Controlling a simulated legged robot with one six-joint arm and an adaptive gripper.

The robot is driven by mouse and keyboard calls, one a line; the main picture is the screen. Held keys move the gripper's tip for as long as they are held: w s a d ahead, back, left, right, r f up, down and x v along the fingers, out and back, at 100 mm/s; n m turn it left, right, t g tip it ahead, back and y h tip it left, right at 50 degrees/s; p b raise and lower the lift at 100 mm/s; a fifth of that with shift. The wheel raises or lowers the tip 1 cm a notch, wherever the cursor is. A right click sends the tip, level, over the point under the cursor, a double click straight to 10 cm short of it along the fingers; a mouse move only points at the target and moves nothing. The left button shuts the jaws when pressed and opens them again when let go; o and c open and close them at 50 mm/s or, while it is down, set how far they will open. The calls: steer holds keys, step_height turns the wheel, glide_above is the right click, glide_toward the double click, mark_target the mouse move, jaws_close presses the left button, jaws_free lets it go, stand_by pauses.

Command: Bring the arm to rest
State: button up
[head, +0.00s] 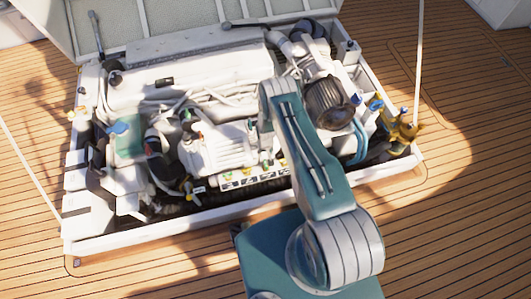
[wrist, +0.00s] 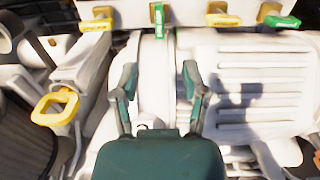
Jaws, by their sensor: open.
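My teal arm (head: 312,165) reaches from the bottom of the head view over the open engine hatch, bent at its joints. My gripper is not clearly visible there; the arm's far end hides it. In the wrist view my gripper (wrist: 158,82) has its two teal fingers spread apart with nothing between them. It points at the white engine (wrist: 265,85), which also shows in the head view (head: 215,150). I cannot tell how far the fingertips are from the engine's surface.
A yellow loop handle (wrist: 55,107) sits left of the fingers. Several yellow and green handles, one a green handle (wrist: 160,20), line the top. The white hatch rim (head: 150,238) surrounds the engine. Taut ropes (head: 418,60) flank it. The wooden deck (head: 460,235) is clear at right.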

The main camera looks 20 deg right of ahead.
stand_by(0.3)
steer(key=w+r+t, duration=0.1)
steer(key=w+r, duration=0.3)
steer(key=r, duration=0.6)
steer(key=w+r, duration=0.4)
steer(key=r, duration=0.7)
steer(key=s+r+t, duration=0.2)
steer(key=s+r, duration=0.1)
steer(key=r, duration=2.2)
steer(key=s+r+t, duration=0.1)
steer(key=s+r, duration=1.2)
steer(key=r, duration=0.4)
steer(key=s+r, duration=0.2)
steer(key=s, duration=0.6)
steer(key=s+r+t, duration=0.1)
steer(key=s+r, duration=0.1)
steer(key=s, duration=0.7)
steer(key=shift+s+r+t, duration=0.25)
steer(key=shift+s+t, duration=0.05)
